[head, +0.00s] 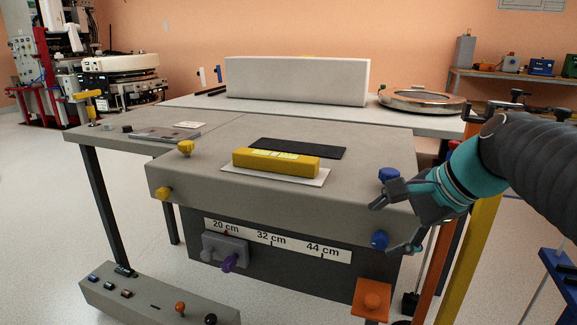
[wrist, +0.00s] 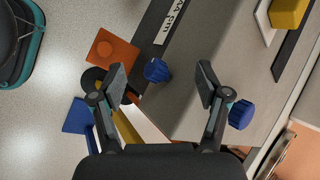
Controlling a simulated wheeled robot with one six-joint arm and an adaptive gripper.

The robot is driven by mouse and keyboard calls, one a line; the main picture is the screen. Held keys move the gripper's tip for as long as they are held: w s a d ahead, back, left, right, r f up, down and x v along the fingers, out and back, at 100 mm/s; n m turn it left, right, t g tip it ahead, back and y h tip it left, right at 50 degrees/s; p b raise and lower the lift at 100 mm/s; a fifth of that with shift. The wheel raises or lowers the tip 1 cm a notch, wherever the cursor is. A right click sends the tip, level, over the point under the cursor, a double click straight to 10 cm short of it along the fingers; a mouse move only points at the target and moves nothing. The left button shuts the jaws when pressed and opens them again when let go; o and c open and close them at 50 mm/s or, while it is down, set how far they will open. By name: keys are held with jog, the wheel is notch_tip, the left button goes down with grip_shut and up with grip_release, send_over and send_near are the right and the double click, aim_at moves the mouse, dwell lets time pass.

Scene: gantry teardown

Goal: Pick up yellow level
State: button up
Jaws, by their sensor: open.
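The yellow level (head: 276,162) is a bar with pale green windows on top. It lies on a white plate (head: 309,177) on the grey table in the head view. One end of the yellow level (wrist: 288,14) shows at the top right of the wrist view. My gripper (head: 388,222) is at the right front corner of the table, to the right of the level and apart from it. In the wrist view my gripper (wrist: 161,80) is open, with a blue knob (wrist: 157,70) showing between its fingers; I cannot tell whether it touches.
A black mat (head: 297,148) lies behind the level. Blue knobs (head: 389,175) are close to my gripper, and yellow knobs (head: 186,148) are at the left corner. A long pale block (head: 298,82) stands farther back. The table top left of the level is mostly clear.

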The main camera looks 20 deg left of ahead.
aim_at(279, 155)
jog(key=w+a+r+m+g+y, duration=0.1)
jog(key=w+a+r+m+y, duration=0.1)
jog(key=w+a+r, duration=0.1)
jog(key=w+a+r+m+y+b, duration=0.1)
jog(key=w+a+r+m+y, duration=0.1)
jog(key=w, duration=0.4)
jog(key=w+a+r+m+g+y, duration=0.1)
jog(key=w+a+r+m+y, duration=0.2)
jog(key=w+a+r+m, duration=0.1)
jog(key=shift+w+a+r+g, duration=0.3)
jog(key=shift+w+a, duration=0.25)
jog(key=shift+a, duration=0.2)
jog(key=b+x, duration=0.2)
jog(key=x, duration=1.1)
jog(key=shift+w+a+f, duration=0.1)
jog(key=shift+a, duration=0.25)
grip_shut()
